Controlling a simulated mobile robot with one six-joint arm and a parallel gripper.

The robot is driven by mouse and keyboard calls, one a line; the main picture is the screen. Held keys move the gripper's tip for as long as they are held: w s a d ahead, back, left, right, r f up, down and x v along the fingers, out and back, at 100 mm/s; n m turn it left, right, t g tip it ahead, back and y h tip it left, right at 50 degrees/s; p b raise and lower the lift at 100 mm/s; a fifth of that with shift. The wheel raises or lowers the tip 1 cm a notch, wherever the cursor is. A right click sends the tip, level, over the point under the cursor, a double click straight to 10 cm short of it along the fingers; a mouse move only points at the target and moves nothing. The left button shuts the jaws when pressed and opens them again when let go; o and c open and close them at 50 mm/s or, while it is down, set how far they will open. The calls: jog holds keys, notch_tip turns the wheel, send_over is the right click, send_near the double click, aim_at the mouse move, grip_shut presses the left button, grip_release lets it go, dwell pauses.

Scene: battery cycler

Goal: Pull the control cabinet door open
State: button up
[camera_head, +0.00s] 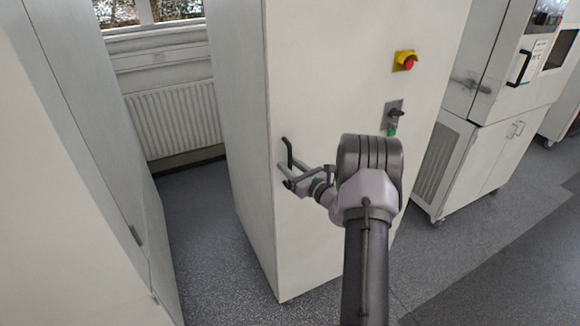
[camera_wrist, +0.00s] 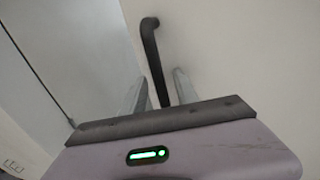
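The control cabinet (camera_head: 300,90) is a tall off-white box in the middle of the head view, and its front door looks shut. A black bar handle (camera_head: 288,152) stands upright near the door's left edge. My gripper (camera_head: 284,177) is at the lower part of this handle. In the wrist view the handle (camera_wrist: 151,55) runs down between the two grey fingers of my gripper (camera_wrist: 158,88). The fingers stand apart on either side of the handle, with visible gaps. The handle's lower end is hidden behind the gripper body.
A red emergency button on a yellow base (camera_head: 405,61) and a black rotary switch (camera_head: 395,112) are on the door, right of the handle. A white cabinet (camera_head: 60,170) stands at the left. A test chamber (camera_head: 490,110) stands at the right. Grey floor (camera_head: 205,235) lies between the cabinets.

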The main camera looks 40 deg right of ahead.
jog(key=shift+w, duration=0.15)
jog(key=shift+c, duration=0.5)
grip_shut()
dwell(0.9)
